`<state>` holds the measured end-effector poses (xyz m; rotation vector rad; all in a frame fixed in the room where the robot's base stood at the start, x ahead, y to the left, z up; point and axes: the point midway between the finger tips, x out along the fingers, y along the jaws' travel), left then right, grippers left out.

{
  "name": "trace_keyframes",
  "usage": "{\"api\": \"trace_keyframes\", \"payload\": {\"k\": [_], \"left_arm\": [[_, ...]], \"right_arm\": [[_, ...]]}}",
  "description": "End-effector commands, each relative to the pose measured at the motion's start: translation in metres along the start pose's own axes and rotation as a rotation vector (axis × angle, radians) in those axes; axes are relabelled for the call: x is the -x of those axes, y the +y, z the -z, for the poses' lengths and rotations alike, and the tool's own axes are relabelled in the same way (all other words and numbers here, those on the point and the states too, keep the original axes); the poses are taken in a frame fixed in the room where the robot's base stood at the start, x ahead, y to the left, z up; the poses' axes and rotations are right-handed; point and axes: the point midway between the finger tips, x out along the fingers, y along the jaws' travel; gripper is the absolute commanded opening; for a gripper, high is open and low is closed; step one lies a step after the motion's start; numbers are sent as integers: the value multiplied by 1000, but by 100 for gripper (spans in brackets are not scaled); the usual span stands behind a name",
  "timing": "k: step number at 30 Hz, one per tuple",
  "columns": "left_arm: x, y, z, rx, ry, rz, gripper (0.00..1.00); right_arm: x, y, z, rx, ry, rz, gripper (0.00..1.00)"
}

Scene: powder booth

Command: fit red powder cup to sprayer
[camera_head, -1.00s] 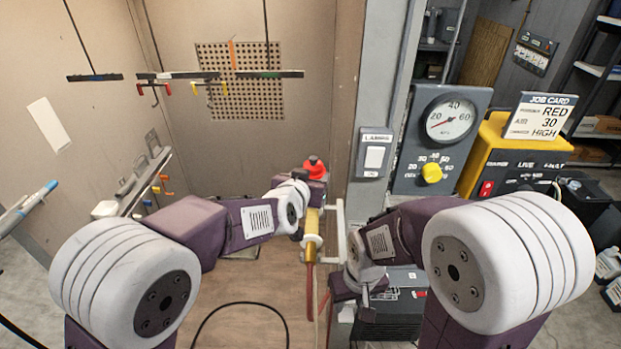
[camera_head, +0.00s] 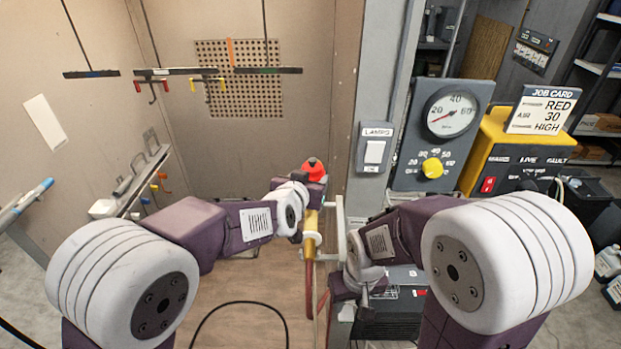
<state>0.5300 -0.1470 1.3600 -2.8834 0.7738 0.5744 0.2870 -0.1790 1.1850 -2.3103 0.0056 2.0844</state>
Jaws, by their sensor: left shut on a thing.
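The red powder cup (camera_head: 313,168) shows at the far end of my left arm, just above my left gripper (camera_head: 314,186). My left gripper is shut on it, and its fingers are mostly hidden by my own wrist. The sprayer (camera_head: 310,240) has a yellow-gold body and stands upright just below the cup and gripper, with a red hose running down from it. Whether the cup touches the sprayer cannot be seen. My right gripper (camera_head: 361,290) is low, to the right of the sprayer and its white stand. Its fingers are too small and turned away to read.
A white stand post (camera_head: 340,235) is close right of the sprayer. A gauge panel with a yellow knob (camera_head: 432,168) and a yellow control unit with a job card (camera_head: 541,109) stand at the right. Hooks hang from bars (camera_head: 176,71) in the booth. A black cable lies on the floor.

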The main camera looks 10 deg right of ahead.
Motion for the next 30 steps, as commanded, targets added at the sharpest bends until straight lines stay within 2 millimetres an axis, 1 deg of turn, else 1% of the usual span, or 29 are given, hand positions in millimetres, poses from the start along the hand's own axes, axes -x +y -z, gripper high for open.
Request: {"api": "trace_keyframes", "payload": {"k": [14,30], "left_arm": [[-1,0,-1,0,2,0,18],[-3,0,-3,-15,7,-50,18]], "right_arm": [[-2,0,0,0,0,0,36],[-43,1,-4,0,0,0,36]]}}
